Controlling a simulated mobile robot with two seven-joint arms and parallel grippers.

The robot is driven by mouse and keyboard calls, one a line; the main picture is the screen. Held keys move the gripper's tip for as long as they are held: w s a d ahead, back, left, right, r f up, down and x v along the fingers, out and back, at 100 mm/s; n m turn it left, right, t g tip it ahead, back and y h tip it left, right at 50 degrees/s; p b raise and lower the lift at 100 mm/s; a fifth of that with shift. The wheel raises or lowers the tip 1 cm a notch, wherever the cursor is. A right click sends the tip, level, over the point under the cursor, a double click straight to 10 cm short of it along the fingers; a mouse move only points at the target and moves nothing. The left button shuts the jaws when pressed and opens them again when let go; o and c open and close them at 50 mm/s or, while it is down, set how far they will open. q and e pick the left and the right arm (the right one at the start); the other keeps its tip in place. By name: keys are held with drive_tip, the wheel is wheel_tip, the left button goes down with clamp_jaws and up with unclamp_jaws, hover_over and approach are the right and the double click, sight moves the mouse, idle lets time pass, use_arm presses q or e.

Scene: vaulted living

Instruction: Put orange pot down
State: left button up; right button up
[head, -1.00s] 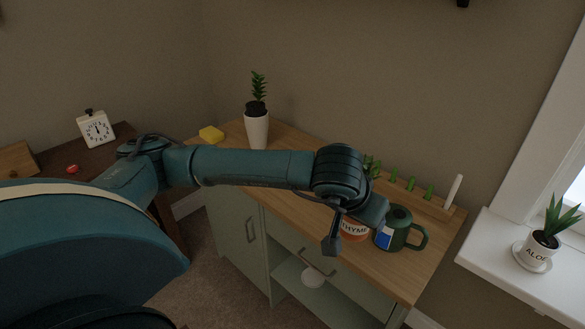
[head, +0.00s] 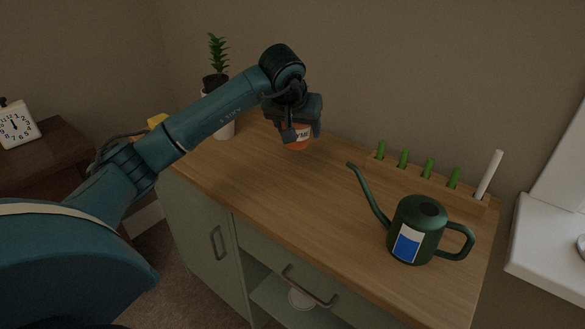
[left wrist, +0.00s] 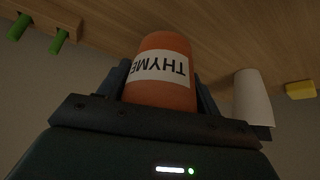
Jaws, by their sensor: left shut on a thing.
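The orange pot (head: 297,144), with a white THYME label, is between the fingers of my left gripper (head: 303,132), which is shut on it. It is over the back part of the wooden counter top (head: 280,185), right of the white pot with a plant (head: 225,130). In the left wrist view the orange pot (left wrist: 162,95) hangs upside down in the picture, its far end close to the wood. I cannot tell whether it touches the counter. The gripper covers its upper part in the head view. My right gripper is not in view.
A green watering can (head: 418,228) stands at the right of the counter, its spout pointing left. A rack with several green markers (head: 428,168) and a white one (head: 488,174) lies along the back. A yellow block (head: 157,121) is at the left end. The counter's middle is clear.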

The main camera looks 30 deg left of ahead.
sight(297, 145)
use_arm(q)
wheel_tip(297, 145, down, 5)
drive_tip(key=shift+s+r, duration=0.1)
drive_tip(key=shift+r, duration=0.05)
drive_tip(key=shift+f+b, duration=0.55)
drive_tip(key=shift+f, duration=1.85)
drive_tip(key=shift+a+f, duration=0.1)
drive_tip(key=shift+f, duration=0.1)
drive_tip(key=o, duration=1.2)
